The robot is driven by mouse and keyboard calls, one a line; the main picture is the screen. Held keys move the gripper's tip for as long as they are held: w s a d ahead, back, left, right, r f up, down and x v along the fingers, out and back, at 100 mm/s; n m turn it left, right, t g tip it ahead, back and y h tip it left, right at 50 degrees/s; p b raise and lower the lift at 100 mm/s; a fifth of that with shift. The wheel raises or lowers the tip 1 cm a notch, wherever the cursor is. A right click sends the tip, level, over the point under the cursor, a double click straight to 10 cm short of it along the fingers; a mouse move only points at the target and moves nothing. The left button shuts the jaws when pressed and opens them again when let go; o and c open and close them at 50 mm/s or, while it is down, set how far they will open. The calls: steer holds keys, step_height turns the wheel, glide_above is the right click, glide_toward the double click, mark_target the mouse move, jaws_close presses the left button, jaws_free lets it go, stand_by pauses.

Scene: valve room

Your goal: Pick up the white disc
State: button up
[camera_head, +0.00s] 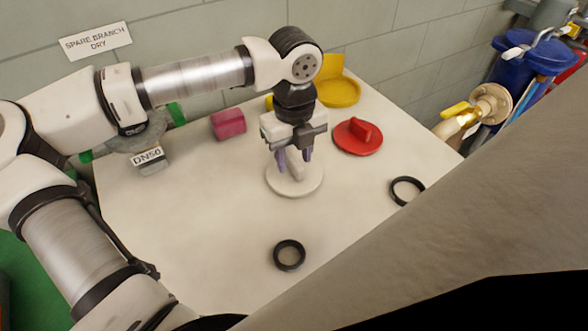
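The white disc (295,186) lies flat on the pale table, with a raised white tab (296,168) on top. My gripper (295,160) points down over the disc, with its two dark fingers spread apart. The fingers appear to be on either side of the tab, with no clear contact visible. The gripper body and fingers hide part of the disc's far side and the top of the tab.
A red disc with a tab (358,137) lies to the right, with a yellow disc (340,92) behind it. A pink block (228,124) is to the left. Black rings (289,255) (407,190) lie in front and right. The table's front left (185,225) is clear.

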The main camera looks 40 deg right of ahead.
jaws_close()
stand_by(1.4)
